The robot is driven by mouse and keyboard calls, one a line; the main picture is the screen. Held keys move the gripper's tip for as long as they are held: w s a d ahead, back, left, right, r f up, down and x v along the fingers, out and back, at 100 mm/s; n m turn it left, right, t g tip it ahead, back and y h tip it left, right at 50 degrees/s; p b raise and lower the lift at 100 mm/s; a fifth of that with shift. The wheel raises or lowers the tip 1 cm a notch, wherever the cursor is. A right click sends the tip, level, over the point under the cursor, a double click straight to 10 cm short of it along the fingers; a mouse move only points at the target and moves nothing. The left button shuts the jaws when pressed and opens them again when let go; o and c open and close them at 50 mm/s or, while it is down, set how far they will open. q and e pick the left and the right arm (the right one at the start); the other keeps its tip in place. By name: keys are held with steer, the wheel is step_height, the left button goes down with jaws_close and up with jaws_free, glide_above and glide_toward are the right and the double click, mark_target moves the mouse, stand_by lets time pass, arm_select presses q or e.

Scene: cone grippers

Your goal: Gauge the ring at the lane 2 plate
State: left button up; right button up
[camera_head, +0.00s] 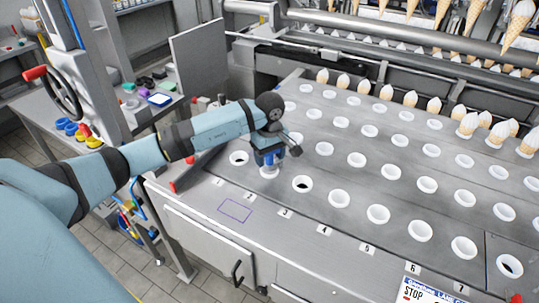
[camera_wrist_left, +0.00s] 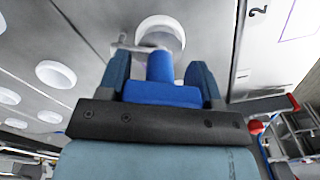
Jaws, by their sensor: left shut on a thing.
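My left gripper (camera_head: 268,158) is over the front of the machine deck, pointing down. It is shut on a blue gauge (camera_wrist_left: 160,68), whose blue body shows between the two dark blue fingers in the left wrist view. A grey metal piece shows beside the gauge's end. The white ring (camera_head: 269,173) of lane 2 is directly below the gripper, partly hidden. The same ring (camera_wrist_left: 163,27) shows in the left wrist view behind the gauge's end. I cannot tell whether the gauge touches or enters it. The lane 2 plate (camera_head: 249,197) lies in front of this ring. My right gripper is out of view.
Neighbouring rings with dark holes are in lane 1 (camera_head: 239,158) and lane 3 (camera_head: 302,184). More white rings fill the deck, with cones standing at the back. A purple outlined rectangle (camera_head: 235,210) on the front ledge is empty. A side bench (camera_head: 52,118) with coloured items stands left.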

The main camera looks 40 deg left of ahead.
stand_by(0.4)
arm_select(q)
steer(key=o, duration=1.2)
step_height(320, 180, up, 14)
steer(key=shift+f+b, duration=0.1)
steer(key=shift+b, duration=0.5)
steer(key=shift+s+f, duration=0.1)
